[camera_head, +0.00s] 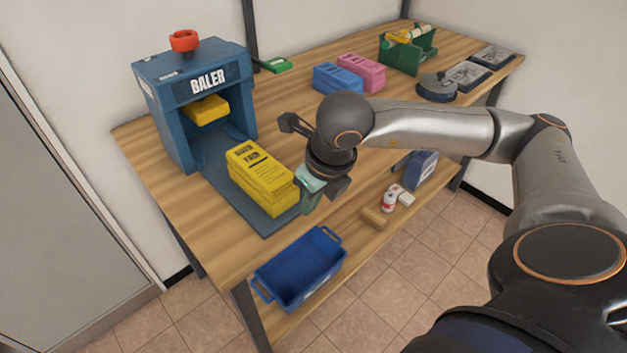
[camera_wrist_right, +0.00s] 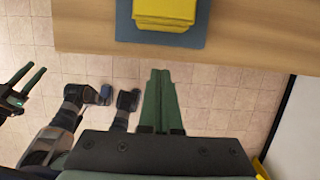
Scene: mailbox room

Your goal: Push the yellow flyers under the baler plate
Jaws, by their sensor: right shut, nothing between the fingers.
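The yellow flyers (camera_head: 262,173) lie as a strapped stack on the blue baler bed (camera_head: 274,222), in front of the baler (camera_head: 192,92). The yellow baler plate (camera_head: 208,110) is raised inside the baler opening, behind the stack. My right gripper (camera_head: 310,203) is shut and empty, with its green fingers at the near right end of the stack. In the right wrist view its fingers (camera_wrist_right: 158,92) are together, pointing at the flyers (camera_wrist_right: 165,14) with a gap between. My left gripper (camera_wrist_right: 24,84) shows only at the left of that view, fingers apart and empty.
Blue (camera_head: 338,79) and pink (camera_head: 362,71) stacks, a green box (camera_head: 408,51) and a dark round object (camera_head: 437,88) stand farther back on the wooden table (camera_head: 300,95). A blue bin (camera_head: 300,268) and small items sit on the lower shelf.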

